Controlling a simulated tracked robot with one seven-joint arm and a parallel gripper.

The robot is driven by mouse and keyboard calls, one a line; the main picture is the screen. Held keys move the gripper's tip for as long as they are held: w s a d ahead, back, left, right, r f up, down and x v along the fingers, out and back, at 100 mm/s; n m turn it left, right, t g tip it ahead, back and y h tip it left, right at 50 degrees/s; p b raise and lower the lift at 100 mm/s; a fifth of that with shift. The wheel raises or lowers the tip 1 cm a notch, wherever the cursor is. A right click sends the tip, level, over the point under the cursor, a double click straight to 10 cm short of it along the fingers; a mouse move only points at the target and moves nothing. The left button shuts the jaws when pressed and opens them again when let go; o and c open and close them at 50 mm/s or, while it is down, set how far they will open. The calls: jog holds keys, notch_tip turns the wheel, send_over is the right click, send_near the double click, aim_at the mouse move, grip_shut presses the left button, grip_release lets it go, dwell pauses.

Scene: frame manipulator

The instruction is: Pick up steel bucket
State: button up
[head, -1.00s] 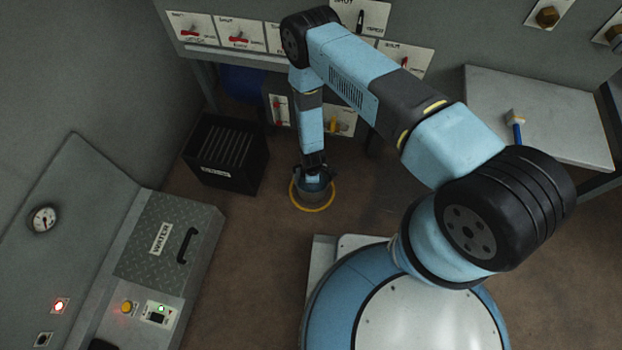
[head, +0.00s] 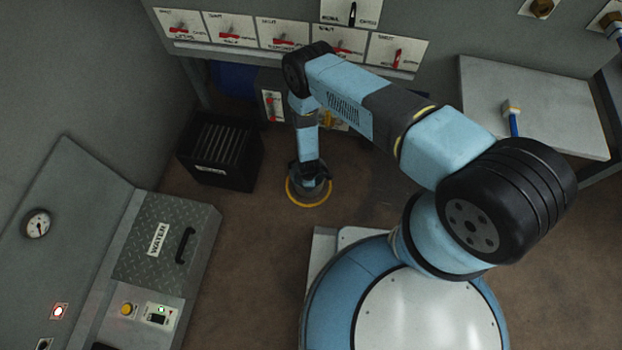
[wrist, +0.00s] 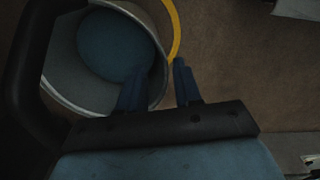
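The steel bucket (head: 322,189) stands on the floor in the head view, partly hidden by my wrist. The wrist view looks down into the round grey bucket (wrist: 62,78), which has a bluish bottom. My gripper (wrist: 159,76) is open in the wrist view, with its two dark blue fingers apart. The left finger overlaps the bucket's inside and the right finger is outside, with the rim between them. Whether either finger touches the rim cannot be told. In the head view my gripper (head: 311,178) is low over the bucket, its fingertips not clear.
A yellow ring (head: 308,205) lies around the bucket's foot. A black slotted bin (head: 222,150) stands just left.

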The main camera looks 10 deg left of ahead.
jog(key=shift+w+f, duration=0.15)
jog(key=shift+f, duration=1.85)
grip_shut()
